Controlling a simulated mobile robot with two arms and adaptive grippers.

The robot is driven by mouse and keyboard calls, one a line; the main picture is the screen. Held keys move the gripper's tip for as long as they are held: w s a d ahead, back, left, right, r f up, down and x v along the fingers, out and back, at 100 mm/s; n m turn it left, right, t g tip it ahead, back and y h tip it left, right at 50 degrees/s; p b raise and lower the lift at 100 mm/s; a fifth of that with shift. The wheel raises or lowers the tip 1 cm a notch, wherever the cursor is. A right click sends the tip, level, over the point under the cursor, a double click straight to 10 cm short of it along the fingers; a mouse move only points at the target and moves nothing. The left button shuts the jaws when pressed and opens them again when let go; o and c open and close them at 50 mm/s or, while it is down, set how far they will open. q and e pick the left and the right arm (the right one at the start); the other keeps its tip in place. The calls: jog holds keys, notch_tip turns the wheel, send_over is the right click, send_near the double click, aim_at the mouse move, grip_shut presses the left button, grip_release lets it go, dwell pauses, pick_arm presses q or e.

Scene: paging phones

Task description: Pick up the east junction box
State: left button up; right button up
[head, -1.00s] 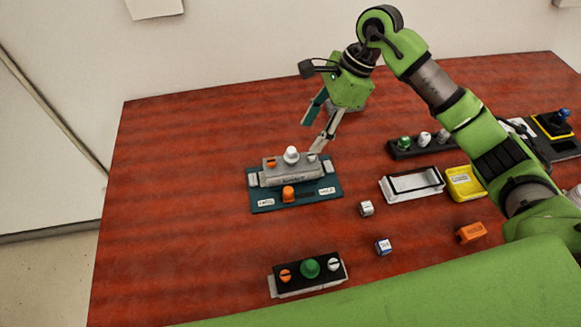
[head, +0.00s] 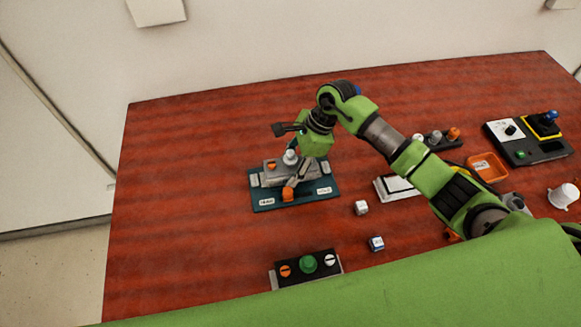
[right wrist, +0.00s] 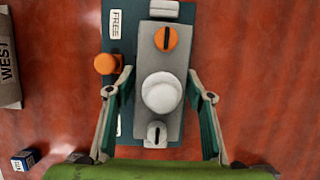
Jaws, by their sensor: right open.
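A grey box (head: 275,178) with an orange selector, a white knob and a small grey switch sits on a teal base (head: 262,204). No name on it is readable; it also shows in the right wrist view (right wrist: 158,62). My right gripper (head: 297,172) is over it, pointing down. In the right wrist view my right gripper (right wrist: 160,88) is open, one finger on each side of the box near the white knob. Whether the fingers touch it, I cannot tell. A box marked WEST (right wrist: 8,75) is at the left edge there. My left gripper is out of view.
A black-topped box (head: 308,265) with a green button is at the front. Two small cubes (head: 361,208) (head: 376,244) lie right of the base. A white tray (head: 385,187), an orange tray (head: 487,167) and a control panel (head: 528,150) are farther right. The table's left side is clear.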

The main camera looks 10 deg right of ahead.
jog(key=shift+f, duration=0.15)
jog(key=c, duration=1)
jog(key=shift+c, duration=0.2)
jog(key=shift+w, duration=0.1)
